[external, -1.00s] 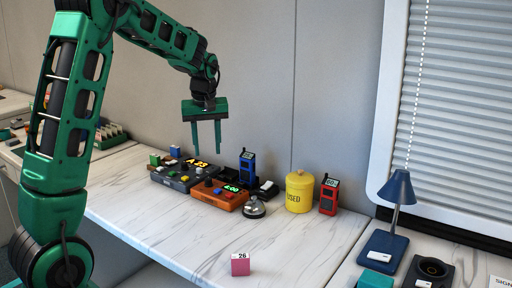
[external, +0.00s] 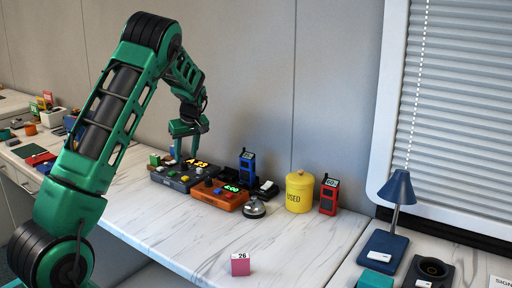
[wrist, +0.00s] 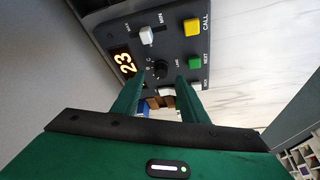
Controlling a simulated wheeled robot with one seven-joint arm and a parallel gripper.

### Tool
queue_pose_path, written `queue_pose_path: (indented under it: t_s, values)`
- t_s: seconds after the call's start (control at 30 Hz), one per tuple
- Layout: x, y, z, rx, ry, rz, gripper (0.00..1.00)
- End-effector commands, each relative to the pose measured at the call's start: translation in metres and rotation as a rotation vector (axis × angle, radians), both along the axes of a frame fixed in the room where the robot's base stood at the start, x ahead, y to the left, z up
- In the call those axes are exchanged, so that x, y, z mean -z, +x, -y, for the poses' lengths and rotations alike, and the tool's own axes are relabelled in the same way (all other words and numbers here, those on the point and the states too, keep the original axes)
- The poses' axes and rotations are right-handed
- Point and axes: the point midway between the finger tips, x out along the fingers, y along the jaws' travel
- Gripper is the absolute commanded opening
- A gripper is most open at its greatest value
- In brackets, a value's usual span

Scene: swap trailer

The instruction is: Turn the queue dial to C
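Which letter the dial points at is too small to tell. My gripper (wrist: 161,80) points down at the panel, its two green fingers apart with the dial between or just beyond the tips. I cannot tell contact. In the external view my gripper (external: 184,158) is over the console and hides the dial.
A yellow CALL button (wrist: 192,27), a green NEXT button (wrist: 195,62) and a white slider (wrist: 148,35) surround the dial. An orange console (external: 219,195), a bell (external: 254,208) and a yellow canister (external: 299,192) stand to the right. The front counter is mostly clear.

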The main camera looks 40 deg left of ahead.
Motion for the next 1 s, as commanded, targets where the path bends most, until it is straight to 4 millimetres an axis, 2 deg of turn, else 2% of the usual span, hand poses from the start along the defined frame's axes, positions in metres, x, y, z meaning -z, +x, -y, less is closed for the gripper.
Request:
queue_pose_path:
  t_s: [0.1, 0.23, 0.63, 0.67, 0.8, 0.83, 1.0]
  values:
    - [0.017, 0.002, -0.007, -0.003, 0.001, -0.002, 0.40]
    - [0.028, 0.004, -0.011, -0.001, 0.000, -0.001, 0.40]
    - [0.035, 0.005, -0.014, -0.001, 0.000, 0.000, 0.40]
    - [0.035, 0.005, -0.014, -0.001, 0.000, 0.000, 0.37]
    - [0.035, 0.006, -0.013, 0.000, 0.000, 0.001, 0.04]
    - [0.035, 0.006, -0.013, 0.000, 0.000, 0.001, 0.00]
    - [0.035, 0.006, -0.013, 0.004, -0.001, 0.002, 0.00]
